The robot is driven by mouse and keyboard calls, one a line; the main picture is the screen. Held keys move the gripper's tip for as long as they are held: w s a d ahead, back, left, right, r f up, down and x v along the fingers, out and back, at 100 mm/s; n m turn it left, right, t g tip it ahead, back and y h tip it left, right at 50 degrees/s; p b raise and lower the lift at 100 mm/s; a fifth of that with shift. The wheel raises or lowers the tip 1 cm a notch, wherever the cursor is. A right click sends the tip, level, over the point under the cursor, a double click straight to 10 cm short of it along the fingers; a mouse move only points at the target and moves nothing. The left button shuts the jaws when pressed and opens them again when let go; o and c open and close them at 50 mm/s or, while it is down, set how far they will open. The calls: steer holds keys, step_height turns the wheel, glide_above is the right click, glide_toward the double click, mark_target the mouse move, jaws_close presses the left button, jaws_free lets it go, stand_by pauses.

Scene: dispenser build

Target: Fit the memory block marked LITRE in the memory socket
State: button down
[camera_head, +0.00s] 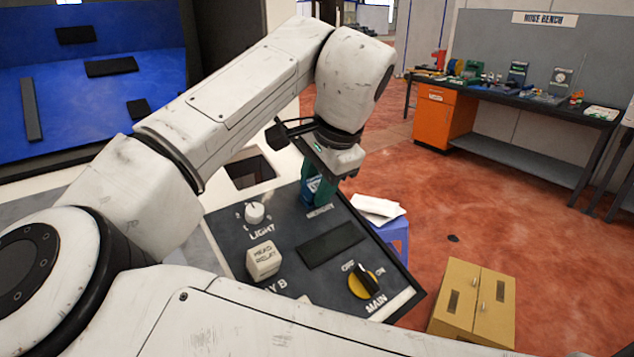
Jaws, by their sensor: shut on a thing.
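My gripper (322,172) points down over the far end of the dark control panel (292,222). It is shut on a teal-green block (317,190), which is upright at the panel's MEMORY label (320,211). The block's lower end is at or just above the panel surface; I cannot tell whether it is in the socket. The memory socket is hidden behind the block and gripper. I cannot read the marking on the block from here.
The panel also bears a LIGHT knob (255,212), a cream HEAD RELAY block (263,260) and a yellow-black MAIN switch (363,281). A blue stool (398,232) with white sheets stands behind. A yellow cabinet (472,305) is at right. Red floor lies open toward the bench (500,95).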

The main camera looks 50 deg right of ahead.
steer(key=shift+w+f, duration=0.1)
steer(key=shift+f, duration=0.15)
stand_by(0.3)
steer(key=c, duration=0.7)
jaws_free()
steer(key=shift+o, duration=0.5)
steer(key=o, duration=0.4)
steer(key=shift+o, duration=0.2)
steer(key=shift+p+v, duration=2.35)
steer(key=shift+v, duration=0.65)
